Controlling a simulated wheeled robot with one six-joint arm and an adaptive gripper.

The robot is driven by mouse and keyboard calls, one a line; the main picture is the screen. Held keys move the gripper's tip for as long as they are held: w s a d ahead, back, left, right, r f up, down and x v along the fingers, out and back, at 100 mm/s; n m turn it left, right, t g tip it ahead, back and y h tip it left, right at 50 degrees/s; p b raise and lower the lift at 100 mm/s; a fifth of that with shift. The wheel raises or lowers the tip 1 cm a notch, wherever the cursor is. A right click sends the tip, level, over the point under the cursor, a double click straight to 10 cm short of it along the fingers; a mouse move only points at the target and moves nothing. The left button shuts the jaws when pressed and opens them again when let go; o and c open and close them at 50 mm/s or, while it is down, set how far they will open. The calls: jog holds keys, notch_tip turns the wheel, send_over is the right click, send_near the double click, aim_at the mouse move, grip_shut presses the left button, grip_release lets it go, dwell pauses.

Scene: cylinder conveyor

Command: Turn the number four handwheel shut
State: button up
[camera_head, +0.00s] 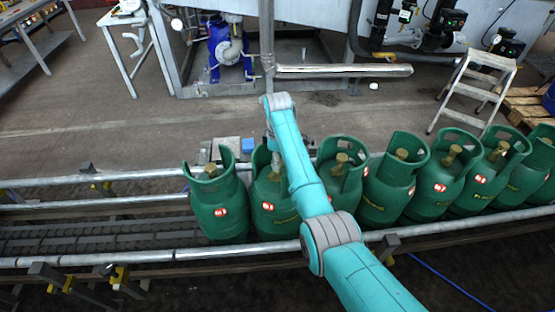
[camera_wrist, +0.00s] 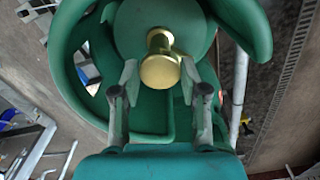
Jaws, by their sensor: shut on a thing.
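A row of green gas cylinders stands upright on the conveyor, each with a brass handwheel inside its collar. My gripper (camera_head: 275,160) reaches down into the collar of the second cylinder (camera_head: 268,212) from the left in the head view. In the wrist view, that cylinder's brass handwheel (camera_wrist: 160,68) sits between the two fingers of my gripper (camera_wrist: 159,80), which are shut on it. The collar (camera_wrist: 68,50) curves around the fingers.
The leftmost cylinder (camera_head: 218,215) stands close on the left, and another cylinder (camera_head: 340,180) on the right. A metal rail (camera_head: 150,253) runs along the conveyor's near side. A step stool (camera_head: 478,85) stands at the back right. The conveyor's left end is bare.

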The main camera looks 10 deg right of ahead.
jog(key=m, duration=0.5)
jog(key=shift+m, duration=0.3)
jog(key=m, duration=1)
jog(key=shift+m, duration=2.6)
jog(key=o, duration=1.1)
jog(key=shift+o, duration=0.2)
notch_tip(320, 180, up, 12)
